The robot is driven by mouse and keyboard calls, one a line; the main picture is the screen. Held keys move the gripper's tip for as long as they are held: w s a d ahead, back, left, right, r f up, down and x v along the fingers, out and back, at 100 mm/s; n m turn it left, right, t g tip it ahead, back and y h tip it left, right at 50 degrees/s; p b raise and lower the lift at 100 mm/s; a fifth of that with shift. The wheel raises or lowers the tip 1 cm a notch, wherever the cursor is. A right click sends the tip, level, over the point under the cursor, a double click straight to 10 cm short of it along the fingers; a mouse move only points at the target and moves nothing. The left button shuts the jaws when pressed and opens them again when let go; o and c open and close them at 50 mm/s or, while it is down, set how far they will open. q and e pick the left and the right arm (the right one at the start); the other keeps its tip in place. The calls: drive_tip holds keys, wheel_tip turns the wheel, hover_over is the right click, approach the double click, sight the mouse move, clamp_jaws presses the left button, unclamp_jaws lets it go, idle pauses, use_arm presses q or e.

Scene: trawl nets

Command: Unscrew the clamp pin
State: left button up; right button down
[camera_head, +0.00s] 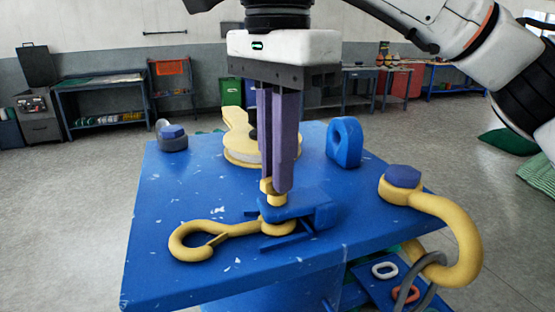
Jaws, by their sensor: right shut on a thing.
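My right gripper (277,186) comes down from above over the blue table (160,250), its purple fingers close together. The fingertips are shut on the yellow clamp pin (275,198), which stands upright in a blue clamp block (312,207). The fingers partly hide the top of the pin. A yellow hook (195,243) lies flat on the table, and its eye end sits at the clamp below the pin. My left gripper is not in view.
A yellow shackle (462,230) with a blue bolt head hangs over the right edge. A blue lug (345,142), a yellow pulley block (237,135) and a grey shackle (172,138) stand farther back. Links (385,270) lie on a lower blue shelf. The left tabletop is clear.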

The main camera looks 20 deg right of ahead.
drive_tip(key=shift+f+n, duration=0.1)
drive_tip(key=shift+n, duration=1)
drive_tip(key=c, duration=1.9)
unclamp_jaws()
drive_tip(key=shift+o, duration=0.2)
wheel_tip(320, 180, up, 10)
drive_tip(key=shift+r, duration=0.2)
